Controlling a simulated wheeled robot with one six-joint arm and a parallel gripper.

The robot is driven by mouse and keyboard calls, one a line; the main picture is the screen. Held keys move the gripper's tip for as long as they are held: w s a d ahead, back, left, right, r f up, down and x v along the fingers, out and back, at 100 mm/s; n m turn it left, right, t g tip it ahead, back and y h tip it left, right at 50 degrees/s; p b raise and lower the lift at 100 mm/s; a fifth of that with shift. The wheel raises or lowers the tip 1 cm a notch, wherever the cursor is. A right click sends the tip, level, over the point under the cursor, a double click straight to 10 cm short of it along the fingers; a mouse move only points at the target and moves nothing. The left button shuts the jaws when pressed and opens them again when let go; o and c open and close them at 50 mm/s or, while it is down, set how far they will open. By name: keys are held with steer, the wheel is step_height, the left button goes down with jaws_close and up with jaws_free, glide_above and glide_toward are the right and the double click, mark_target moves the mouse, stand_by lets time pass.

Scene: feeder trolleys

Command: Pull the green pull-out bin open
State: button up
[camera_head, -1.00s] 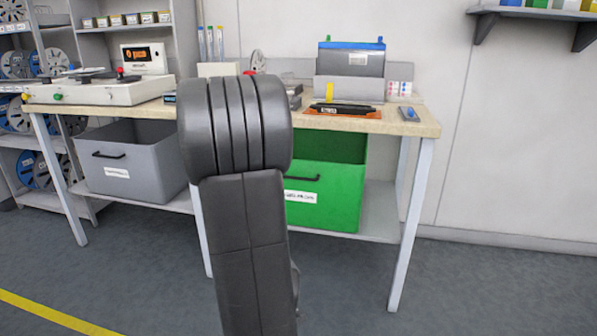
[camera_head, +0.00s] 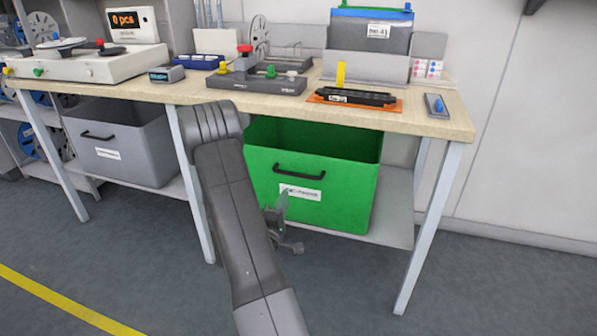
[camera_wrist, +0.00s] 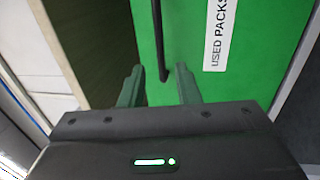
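The green pull-out bin (camera_head: 340,205) sits on the shelf under the workbench, part of its open top visible below the tabletop. Its black handle (camera_head: 300,172) runs across the front above a white label (camera_head: 300,193). My gripper (camera_head: 281,205) is in front of the bin, low and left, partly hidden by my arm. In the wrist view the green front (camera_wrist: 190,35) fills the middle, with the black handle (camera_wrist: 157,35) upright between the lines of my two spread fingers (camera_wrist: 159,75). The fingers are open and empty. I cannot tell how far the handle is from them.
A grey bin (camera_head: 125,150) sits under the bench to the left. Bench legs (camera_head: 428,230) flank the green bin. The benchtop (camera_head: 440,115) overhangs it and carries several devices. The floor (camera_head: 350,290) in front is clear.

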mark_target(296, 175)
steer(key=b+x, duration=0.1)
steer(key=x, duration=1.1)
steer(key=shift+w+d+b, duration=0.1)
steer(key=shift+w+b, duration=0.1)
steer(key=shift+b, duration=0.1)
jaws_close()
